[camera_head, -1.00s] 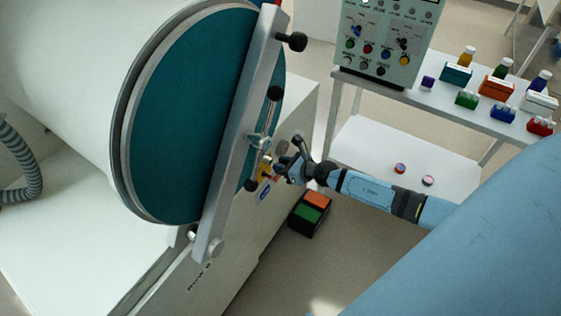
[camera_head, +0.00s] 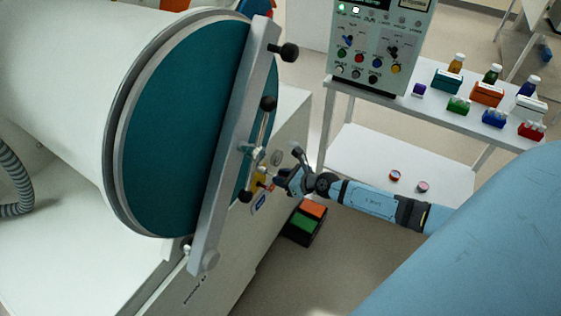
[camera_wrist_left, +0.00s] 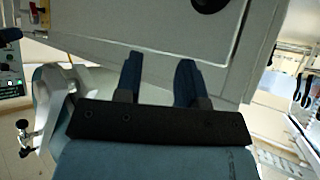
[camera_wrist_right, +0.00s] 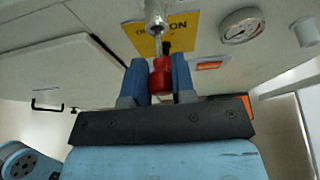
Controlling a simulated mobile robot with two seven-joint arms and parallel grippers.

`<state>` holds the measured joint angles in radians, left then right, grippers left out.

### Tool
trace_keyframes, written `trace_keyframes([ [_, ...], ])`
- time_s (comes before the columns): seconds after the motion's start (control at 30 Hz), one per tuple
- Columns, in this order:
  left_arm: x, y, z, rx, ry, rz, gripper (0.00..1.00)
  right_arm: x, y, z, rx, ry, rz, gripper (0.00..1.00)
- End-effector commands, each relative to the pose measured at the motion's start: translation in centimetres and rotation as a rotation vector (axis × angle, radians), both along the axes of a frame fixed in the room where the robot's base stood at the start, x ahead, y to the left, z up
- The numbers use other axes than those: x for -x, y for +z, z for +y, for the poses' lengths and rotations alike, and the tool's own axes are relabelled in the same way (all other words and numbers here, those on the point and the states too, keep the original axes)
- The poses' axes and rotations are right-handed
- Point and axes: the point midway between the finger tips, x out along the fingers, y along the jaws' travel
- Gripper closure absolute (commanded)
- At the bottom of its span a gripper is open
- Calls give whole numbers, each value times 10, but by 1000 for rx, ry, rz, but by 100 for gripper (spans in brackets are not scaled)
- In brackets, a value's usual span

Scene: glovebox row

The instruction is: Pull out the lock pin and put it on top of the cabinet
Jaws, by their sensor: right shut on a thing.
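The lock pin's red head (camera_wrist_right: 162,76) is between the fingers of my right gripper (camera_wrist_right: 162,82), which is shut on it. A thin shaft leads from the head toward a metal fitting (camera_wrist_right: 155,14); whether its tip is still inside I cannot tell. In the head view my right gripper (camera_head: 279,182) is beside the lower part of the door's grey bar (camera_head: 234,150). The white cabinet (camera_head: 60,262) carries the round teal door (camera_head: 180,130); its flat top shows at left. My left gripper (camera_wrist_left: 158,78) is open and empty in the left wrist view, near a pale panel.
A yellow label (camera_wrist_right: 180,35) and a gauge (camera_wrist_right: 242,26) are close to my right gripper. A cart (camera_head: 330,140) with a control box (camera_head: 380,55) and several small bottles stands at right. A green and orange pedal box (camera_head: 305,222) is on the floor.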

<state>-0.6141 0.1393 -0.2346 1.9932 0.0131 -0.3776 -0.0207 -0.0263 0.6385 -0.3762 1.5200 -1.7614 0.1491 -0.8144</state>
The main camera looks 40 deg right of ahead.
Motion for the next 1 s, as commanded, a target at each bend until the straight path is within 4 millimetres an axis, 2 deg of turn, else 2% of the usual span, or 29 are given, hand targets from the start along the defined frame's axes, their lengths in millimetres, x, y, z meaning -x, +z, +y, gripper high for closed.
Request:
trace_keyframes([
  [1.0, 0, -2, 0, 0, 0, 0, 64, 13, 0, -5, 0, 0, 1, 100],
])
